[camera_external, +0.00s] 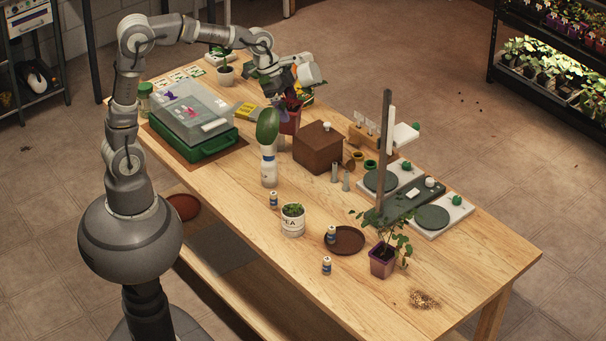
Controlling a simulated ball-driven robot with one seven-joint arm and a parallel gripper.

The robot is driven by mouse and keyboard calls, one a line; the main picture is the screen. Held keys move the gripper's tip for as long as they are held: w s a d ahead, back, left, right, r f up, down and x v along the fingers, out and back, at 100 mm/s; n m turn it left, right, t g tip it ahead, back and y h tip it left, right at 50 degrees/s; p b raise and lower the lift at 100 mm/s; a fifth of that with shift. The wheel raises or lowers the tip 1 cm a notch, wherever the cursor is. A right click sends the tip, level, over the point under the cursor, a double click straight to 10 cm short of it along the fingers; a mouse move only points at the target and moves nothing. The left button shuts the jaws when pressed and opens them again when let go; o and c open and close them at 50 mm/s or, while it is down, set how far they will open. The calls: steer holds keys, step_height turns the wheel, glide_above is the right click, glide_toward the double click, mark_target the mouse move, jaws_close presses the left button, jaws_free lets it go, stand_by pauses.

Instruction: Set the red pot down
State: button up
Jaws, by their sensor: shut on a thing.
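The red pot (290,122) is near the middle of the far half of the wooden table (225,187), behind a white bottle and left of a brown box. Dark purple foliage shows at its top. My gripper (287,101) reaches down from the back and is shut on the pot at its upper part. The pot looks upright. Its lower edge is partly hidden, and I cannot tell whether it touches the table.
The brown box (319,148) stands close on the right. The white bottle (268,169) with a green oval above it stands in front. A green case (207,147) is at left. A labelled white pot (292,222) and brown saucer (356,238) are nearer. The near right table is mostly clear.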

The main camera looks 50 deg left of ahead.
steer(key=s+d+m, duration=0.1)
steer(key=s+d, duration=0.7)
steer(key=d, duration=0.6)
steer(key=s+d+m, duration=0.1)
steer(key=s+d, duration=0.6)
steer(key=d, duration=0.7)
step_height(320, 180, down, 26)
steer(key=shift+g, duration=0.4)
steer(key=shift+w+d+f+b, duration=0.8)
steer(key=shift+w+d, duration=0.5)
steer(key=shift+d, duration=0.95)
steer(key=shift+w+d+f+b, duration=0.65)
steer(key=shift+w+d+f, duration=0.55)
steer(key=shift+d, duration=1.05)
steer(key=shift+w+d+f+b, duration=0.75)
steer(key=shift+w+d, duration=0.65)
steer(key=shift+d, duration=0.85)
